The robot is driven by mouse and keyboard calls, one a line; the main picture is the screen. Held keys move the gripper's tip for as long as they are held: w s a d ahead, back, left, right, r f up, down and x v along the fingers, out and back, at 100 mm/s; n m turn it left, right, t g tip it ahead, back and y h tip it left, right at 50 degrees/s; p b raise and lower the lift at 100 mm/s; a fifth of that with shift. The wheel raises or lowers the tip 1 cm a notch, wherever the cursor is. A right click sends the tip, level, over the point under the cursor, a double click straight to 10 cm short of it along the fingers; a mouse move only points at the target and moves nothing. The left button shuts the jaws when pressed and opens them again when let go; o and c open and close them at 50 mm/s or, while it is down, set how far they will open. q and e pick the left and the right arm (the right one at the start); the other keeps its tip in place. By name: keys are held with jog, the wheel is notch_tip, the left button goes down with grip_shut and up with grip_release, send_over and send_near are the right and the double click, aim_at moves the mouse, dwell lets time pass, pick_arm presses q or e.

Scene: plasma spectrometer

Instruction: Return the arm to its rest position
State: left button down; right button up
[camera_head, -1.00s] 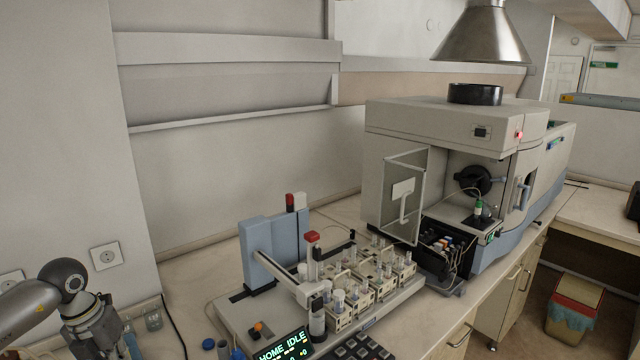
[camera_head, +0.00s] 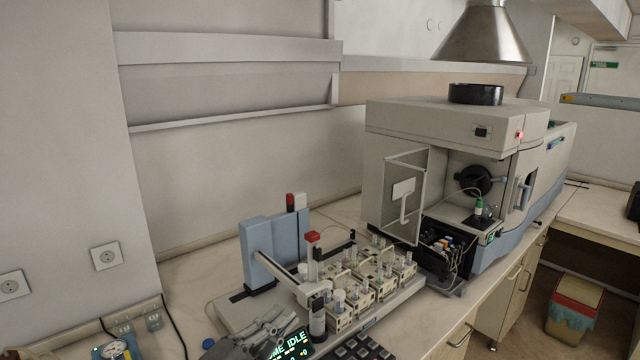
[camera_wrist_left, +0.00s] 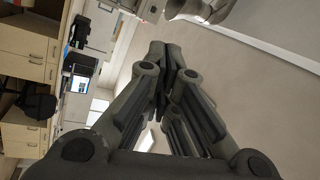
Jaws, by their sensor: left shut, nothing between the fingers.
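My left gripper (camera_head: 278,322) shows at the bottom of the head view, low in front of the autosampler's display. Its fingers are together and hold nothing. The rest of my left arm is mostly below the picture's edge. In the left wrist view the shut fingers (camera_wrist_left: 172,62) point up the picture, with only room and wall beyond them. My right gripper is in neither view.
The autosampler (camera_head: 228,310) with several vial racks stands on the bench just behind my left gripper; the gripper hides part of its lit display (camera_head: 296,342). The spectrometer (camera_head: 390,140), its door open, stands further right. A keypad (camera_head: 358,348) lies in front.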

pick_arm(q)
jog(key=s+a+f+n+g+y, duration=0.1)
jog(key=s+a+f+n+y, duration=0.3)
jog(key=a+f+n+y, duration=0.4)
jog(key=s+a+f+n+g+y, duration=0.1)
jog(key=s+a+f+n+y, duration=0.2)
jog(key=a+f+n+y, duration=0.45)
jog(key=s+d+f+n+g+h, duration=0.1)
jog(key=s+f+n+g, duration=0.3)
jog(key=s, duration=0.6)
jog(key=s+d+f+n+g+h, duration=0.1)
jog(key=s+f+g, duration=0.5)
jog(key=s, duration=0.5)
jog(key=s+f+g+b, duration=0.25)
jog(key=f+b, duration=0.55)
jog(key=f, duration=2.8)
jog(key=s+a+f+b, duration=0.2)
jog(key=s+f+b, duration=0.3)
jog(key=s+f, duration=1.1)
notch_tip(320, 180, down, 4)
jog(key=shift+s+a+f+b, duration=0.25)
jog(key=shift+s+a+b, duration=0.05)
jog(key=shift+a+b, duration=0.1)
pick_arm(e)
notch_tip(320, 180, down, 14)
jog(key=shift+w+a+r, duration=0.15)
